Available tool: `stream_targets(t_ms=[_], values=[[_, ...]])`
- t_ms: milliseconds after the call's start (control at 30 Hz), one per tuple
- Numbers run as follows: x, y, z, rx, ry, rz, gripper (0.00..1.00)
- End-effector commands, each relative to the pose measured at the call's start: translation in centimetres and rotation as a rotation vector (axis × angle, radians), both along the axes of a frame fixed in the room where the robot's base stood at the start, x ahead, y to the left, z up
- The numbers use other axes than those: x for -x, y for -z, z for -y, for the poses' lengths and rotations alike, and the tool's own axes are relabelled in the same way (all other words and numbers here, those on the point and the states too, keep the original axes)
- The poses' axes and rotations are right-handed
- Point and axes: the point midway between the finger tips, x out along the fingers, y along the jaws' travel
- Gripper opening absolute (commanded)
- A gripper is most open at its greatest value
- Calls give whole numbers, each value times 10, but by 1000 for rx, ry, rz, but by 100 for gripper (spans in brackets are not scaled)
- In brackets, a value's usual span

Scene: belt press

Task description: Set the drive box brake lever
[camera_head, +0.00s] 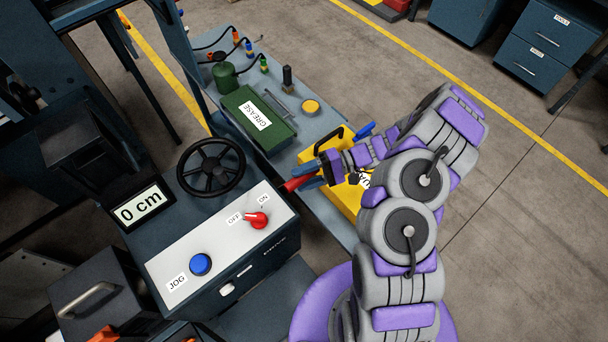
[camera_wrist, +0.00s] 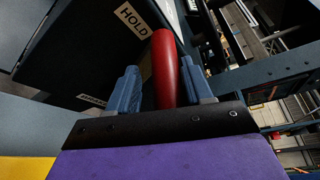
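The drive box (camera_head: 185,295) is a dark box with a pale top at the lower centre of the head view. Its red brake lever (camera_head: 291,185) sticks out at the box's right end. My gripper (camera_head: 308,175) reaches the lever from the right. In the wrist view the red lever (camera_wrist: 165,65) stands between my two blue fingers, and my gripper (camera_wrist: 160,88) is open around it. A gap shows on the lever's left; the right finger is very close, and contact cannot be told. A HOLD label (camera_wrist: 133,20) is on the dark box face; a second label (camera_wrist: 92,100) is hard to read.
The drive box top has a red OFF/ON knob (camera_head: 257,220) and a blue JOG button (camera_head: 201,264). A black handwheel (camera_head: 211,167) and a 0 cm display (camera_head: 141,207) are behind. A yellow box (camera_head: 345,196) stands close by my gripper. A green GREASE box (camera_head: 258,119) is on the bench.

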Motion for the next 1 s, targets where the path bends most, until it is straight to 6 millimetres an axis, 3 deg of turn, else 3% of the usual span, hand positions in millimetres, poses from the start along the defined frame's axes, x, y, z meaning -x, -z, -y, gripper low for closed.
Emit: stream_targets(t_ms=[300, 467, 1000], values=[[0, -3, 0, -5, 2, 2, 56], [-3, -5, 11, -5, 4, 3, 56], [-32, -19, 109, -3, 3, 3, 56]])
